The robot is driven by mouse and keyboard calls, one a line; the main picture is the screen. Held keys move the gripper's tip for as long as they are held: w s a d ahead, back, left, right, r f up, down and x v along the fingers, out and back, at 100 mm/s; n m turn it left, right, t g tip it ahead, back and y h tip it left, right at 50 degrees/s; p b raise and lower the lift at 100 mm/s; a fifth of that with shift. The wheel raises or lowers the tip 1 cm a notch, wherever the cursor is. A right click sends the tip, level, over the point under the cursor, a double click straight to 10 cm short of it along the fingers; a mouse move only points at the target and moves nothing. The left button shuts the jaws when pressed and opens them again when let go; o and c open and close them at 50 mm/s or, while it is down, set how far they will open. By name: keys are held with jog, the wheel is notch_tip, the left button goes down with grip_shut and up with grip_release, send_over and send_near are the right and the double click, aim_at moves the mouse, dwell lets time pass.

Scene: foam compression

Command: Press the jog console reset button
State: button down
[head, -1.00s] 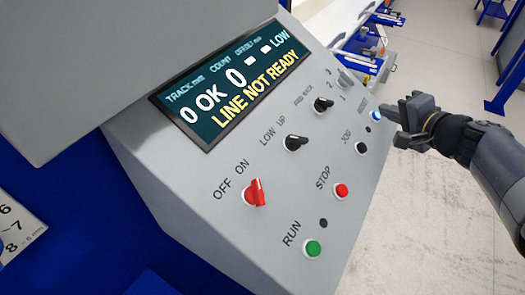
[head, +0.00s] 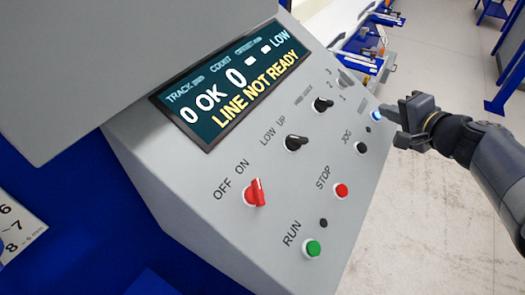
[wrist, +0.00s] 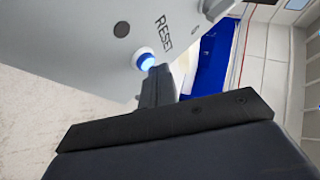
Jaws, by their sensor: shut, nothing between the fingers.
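The reset button (head: 376,116) is a small lit blue button on the right edge of the grey console face. In the wrist view the glowing blue button (wrist: 146,61) sits beside the printed word RESET. My gripper (head: 386,112) is shut and empty, with its fingertips right at the button in the head view. In the wrist view the dark fingers (wrist: 158,76) end just beside the button's lower right edge and overlap it slightly. I cannot tell whether the tips touch the button or whether it is pushed in.
The console display (head: 232,85) reads LINE NOT READY. The black JOG button (head: 361,148), red STOP button (head: 341,190), green RUN button (head: 313,248) and red OFF/ON switch (head: 256,193) sit on the same sloped face. Open floor (head: 430,210) lies to the right.

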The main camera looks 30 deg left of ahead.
jog(key=shift+f, duration=0.15)
jog(key=shift+a+f+b, duration=0.2)
jog(key=shift+f+b, duration=0.1)
jog(key=shift+b, duration=0.4)
jog(key=shift+r, duration=0.15)
jog(key=shift+d+r, duration=0.2)
jog(key=shift+r, duration=0.15)
jog(key=d+r, duration=0.1)
jog(key=d+r+p, duration=0.1)
jog(key=r, duration=0.1)
jog(key=d+r+p, duration=0.1)
jog(key=r, duration=0.1)
dwell(0.6)
jog(key=shift+s+f, duration=0.1)
dwell(0.4)
